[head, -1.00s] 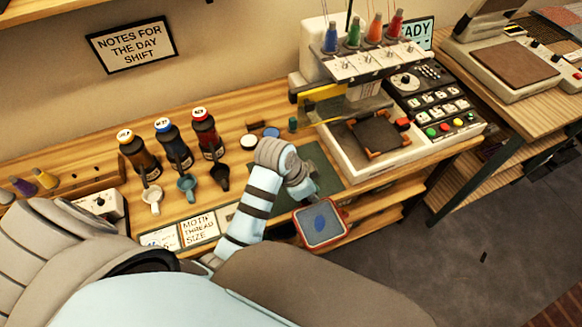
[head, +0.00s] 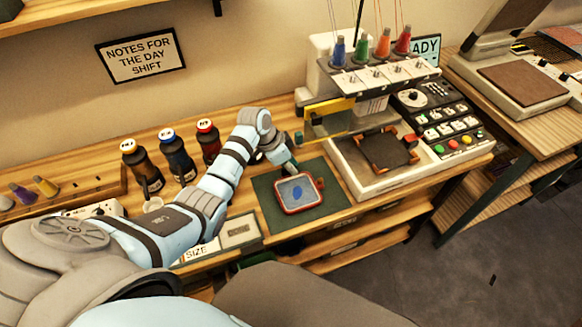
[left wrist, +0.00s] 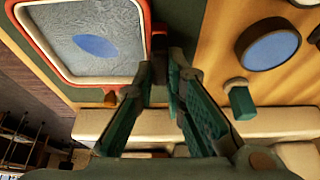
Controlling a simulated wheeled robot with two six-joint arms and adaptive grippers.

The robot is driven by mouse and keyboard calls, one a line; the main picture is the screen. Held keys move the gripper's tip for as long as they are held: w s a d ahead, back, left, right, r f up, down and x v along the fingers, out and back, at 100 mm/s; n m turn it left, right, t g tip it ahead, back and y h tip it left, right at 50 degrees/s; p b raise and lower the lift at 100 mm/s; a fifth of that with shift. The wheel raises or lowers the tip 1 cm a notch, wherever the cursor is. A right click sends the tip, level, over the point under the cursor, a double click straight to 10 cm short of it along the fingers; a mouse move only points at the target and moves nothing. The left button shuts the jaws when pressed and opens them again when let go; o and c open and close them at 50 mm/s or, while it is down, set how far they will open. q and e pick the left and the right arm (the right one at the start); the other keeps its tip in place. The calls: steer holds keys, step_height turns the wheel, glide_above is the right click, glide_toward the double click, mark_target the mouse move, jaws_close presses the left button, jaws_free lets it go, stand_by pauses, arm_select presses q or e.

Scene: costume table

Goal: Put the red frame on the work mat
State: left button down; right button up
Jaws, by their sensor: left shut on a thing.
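The red frame (head: 299,209) is a rounded square hoop with pale grey-blue cloth and a blue oval patch. In the head view it lies flat over the dark green work mat (head: 265,208), inside the mat's outline. I cannot tell whether it touches the mat. My left gripper (head: 287,169) is at the frame's far edge, shut on it. In the left wrist view the frame (left wrist: 86,82) fills the upper left, and the left gripper's fingers (left wrist: 166,72) close at its side. My right gripper is not in view.
The embroidery machine (head: 345,165) stands right of the mat, with a dark hoop on its bed. Several bottles (head: 173,150) and scoops stand to the left. A round blue-topped thing (left wrist: 268,48) and a small green-ended piece (left wrist: 240,101) are near the gripper.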

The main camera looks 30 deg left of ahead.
arm_select(q)
steer(key=c, duration=1.7)
jaws_free()
steer(key=shift+o, duration=0.2)
steer(key=p+v, duration=0.2)
steer(key=v, duration=1)
steer(key=shift+p, duration=0.4)
steer(key=shift+s, duration=0.1)
